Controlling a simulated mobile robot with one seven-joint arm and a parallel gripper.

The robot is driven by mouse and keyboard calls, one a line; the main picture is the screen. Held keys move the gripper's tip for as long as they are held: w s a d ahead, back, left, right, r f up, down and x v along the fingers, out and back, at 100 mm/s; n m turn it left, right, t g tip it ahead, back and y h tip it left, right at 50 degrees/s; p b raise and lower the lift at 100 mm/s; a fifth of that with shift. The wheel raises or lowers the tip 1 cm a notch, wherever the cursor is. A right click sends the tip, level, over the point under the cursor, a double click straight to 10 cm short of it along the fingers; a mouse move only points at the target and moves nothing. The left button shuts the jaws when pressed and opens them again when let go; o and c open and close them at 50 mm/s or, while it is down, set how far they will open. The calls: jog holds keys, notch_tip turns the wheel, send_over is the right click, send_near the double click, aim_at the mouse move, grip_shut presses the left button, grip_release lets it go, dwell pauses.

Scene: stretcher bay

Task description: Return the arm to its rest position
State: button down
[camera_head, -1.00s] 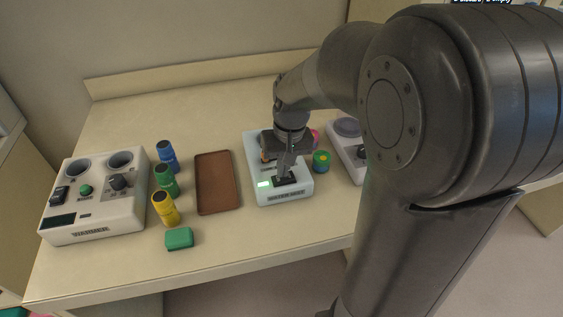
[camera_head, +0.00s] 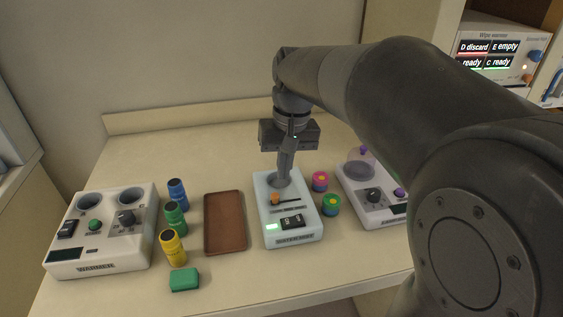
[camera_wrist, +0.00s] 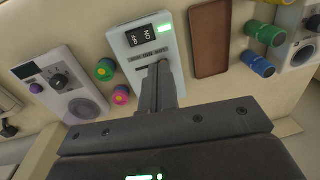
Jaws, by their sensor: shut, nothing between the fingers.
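My gripper (camera_head: 285,172) is shut and empty, pointing down above the back part of the white water bath (camera_head: 306,237). In the wrist view my gripper's fingers (camera_wrist: 160,78) are together over the same water bath (camera_wrist: 178,58). The water bath has a lit green display, a black on/off switch and an orange-knobbed slider; its round well is partly hidden behind the fingers. My arm reaches across the right side of the head view and hides part of the counter.
A white warmer (camera_head: 103,258) stands at left, with blue (camera_head: 178,194), green (camera_head: 175,218) and yellow (camera_head: 172,247) bottles beside it. A brown tray (camera_head: 224,247), a green block (camera_head: 184,279), pink (camera_head: 320,181) and green (camera_head: 331,204) round pieces and another device (camera_head: 372,212) surround the water bath.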

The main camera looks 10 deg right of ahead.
dwell(0.3)
jog(key=s+d+f+t, duration=0.1)
jog(key=s+t, duration=0.1)
jog(key=s, duration=0.5)
jog(key=s+d+f+t+h, duration=0.1)
jog(key=s+d+t, duration=0.1)
jog(key=s, duration=0.6)
jog(key=shift+s+d+f+t, duration=0.15)
jog(key=shift+f+t, duration=0.15)
jog(key=shift+t, duration=0.5)
dwell(1.9)
